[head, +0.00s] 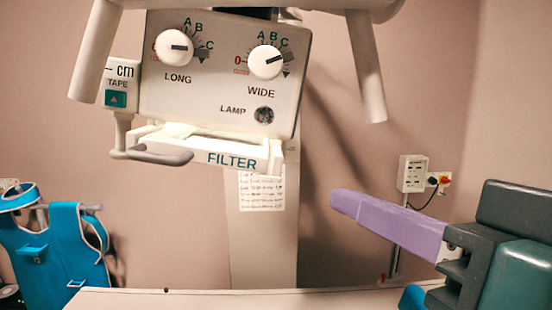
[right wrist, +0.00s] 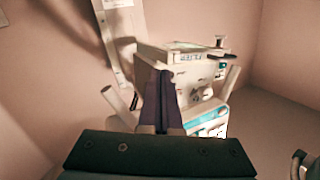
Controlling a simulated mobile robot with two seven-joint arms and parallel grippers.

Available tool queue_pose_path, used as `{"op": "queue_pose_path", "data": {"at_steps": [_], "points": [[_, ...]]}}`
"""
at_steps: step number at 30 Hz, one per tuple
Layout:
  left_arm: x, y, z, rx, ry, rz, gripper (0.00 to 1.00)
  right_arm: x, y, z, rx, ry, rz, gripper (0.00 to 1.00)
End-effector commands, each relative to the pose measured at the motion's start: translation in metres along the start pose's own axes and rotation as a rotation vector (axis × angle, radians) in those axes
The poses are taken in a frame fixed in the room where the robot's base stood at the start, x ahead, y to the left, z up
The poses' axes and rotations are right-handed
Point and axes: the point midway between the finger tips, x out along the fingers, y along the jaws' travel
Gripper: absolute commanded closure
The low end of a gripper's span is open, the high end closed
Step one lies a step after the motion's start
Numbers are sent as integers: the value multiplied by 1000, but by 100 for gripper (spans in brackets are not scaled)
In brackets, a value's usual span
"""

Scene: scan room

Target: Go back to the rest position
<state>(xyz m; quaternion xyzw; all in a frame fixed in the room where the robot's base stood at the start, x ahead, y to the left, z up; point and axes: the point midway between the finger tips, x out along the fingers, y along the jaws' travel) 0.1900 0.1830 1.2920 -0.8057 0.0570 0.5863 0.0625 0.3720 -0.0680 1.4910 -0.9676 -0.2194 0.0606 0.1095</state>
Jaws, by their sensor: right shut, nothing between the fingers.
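My right gripper (head: 338,202) has purple fingers and comes in from the right in the head view. Its fingers are together and empty, pointing left, in the air to the lower right of the control panel (head: 215,95). The fingers also show in the right wrist view (right wrist: 161,75), overlapping the white machine (right wrist: 195,85) behind them. The panel carries a LONG dial (head: 174,47), a WIDE dial (head: 267,62) and a LAMP button (head: 264,115). In the head view the gripper appears apart from the panel. My left gripper is in neither view.
A white bar marked FILTER (head: 232,160) and a grey handle (head: 150,157) hang below the panel. Two pale handles (head: 370,85) flank it. A pale tabletop (head: 230,298) crosses the bottom. A blue apron (head: 65,250) hangs at left. A wall box (head: 412,174) is behind the gripper.

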Motion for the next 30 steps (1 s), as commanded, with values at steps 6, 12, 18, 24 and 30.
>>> {"op": "queue_pose_path", "data": {"at_steps": [6, 12, 18, 24, 30], "points": [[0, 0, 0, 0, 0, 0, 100, -87, 46, 141, -61, -671, 199, 100], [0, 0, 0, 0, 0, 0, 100, -205, 75, 202, -50, -1161, 413, 100], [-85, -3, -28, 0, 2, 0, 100, -207, 53, 115, -51, -1149, 407, 100], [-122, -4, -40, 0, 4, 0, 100, -209, 44, 78, -50, -1148, 405, 100], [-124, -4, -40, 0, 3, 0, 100, -208, 43, 75, -50, -1147, 404, 100]]}}
